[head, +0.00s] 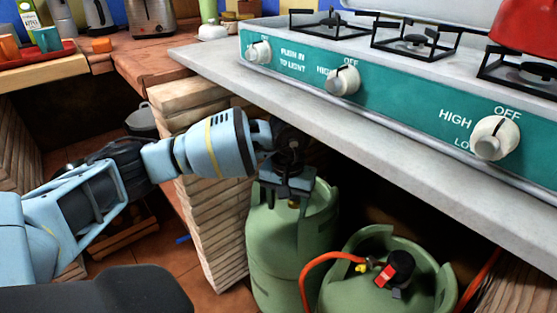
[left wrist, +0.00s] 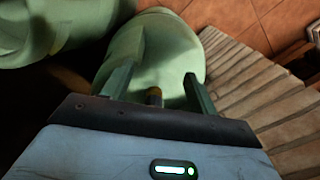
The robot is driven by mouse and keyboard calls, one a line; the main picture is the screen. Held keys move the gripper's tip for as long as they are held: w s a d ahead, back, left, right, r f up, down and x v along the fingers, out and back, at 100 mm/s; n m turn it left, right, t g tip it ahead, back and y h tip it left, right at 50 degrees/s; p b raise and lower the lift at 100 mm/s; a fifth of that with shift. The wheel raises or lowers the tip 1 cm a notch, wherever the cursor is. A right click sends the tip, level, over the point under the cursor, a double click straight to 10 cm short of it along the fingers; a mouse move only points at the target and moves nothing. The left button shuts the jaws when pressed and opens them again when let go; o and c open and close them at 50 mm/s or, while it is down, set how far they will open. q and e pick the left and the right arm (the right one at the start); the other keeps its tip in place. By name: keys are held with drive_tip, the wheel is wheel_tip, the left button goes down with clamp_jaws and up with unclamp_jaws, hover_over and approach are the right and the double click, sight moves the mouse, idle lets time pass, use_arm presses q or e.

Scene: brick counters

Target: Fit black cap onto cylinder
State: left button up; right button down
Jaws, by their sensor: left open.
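A green gas cylinder (head: 270,250) stands upright under the stove counter, with a small brass valve (head: 293,203) at its top. My left gripper (head: 288,188) is over this cylinder's top, its jaws apart and nothing seen held. In the left wrist view, the cylinder (left wrist: 172,45) lies beyond the two fingers and the brass valve (left wrist: 155,96) shows between them. A second green cylinder (head: 350,290) stands to the right, with a black cap-like fitting with a red lever (head: 400,266) on its top. No loose black cap is seen. My right gripper is not in view.
The counter edge (head: 400,165) under the teal stove front (head: 400,105) overhangs the cylinders. A stacked brick pillar (head: 215,215) stands close to the left. An orange hose (head: 310,268) runs from the right cylinder. Tiled floor (left wrist: 240,15) lies behind.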

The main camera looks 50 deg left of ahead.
use_arm(q)
drive_tip(key=s+d, duration=0.2)
drive_tip(key=s, duration=0.1)
drive_tip(key=s+d+p, duration=0.1)
drive_tip(key=s, duration=0.1)
drive_tip(key=shift+r, duration=0.25)
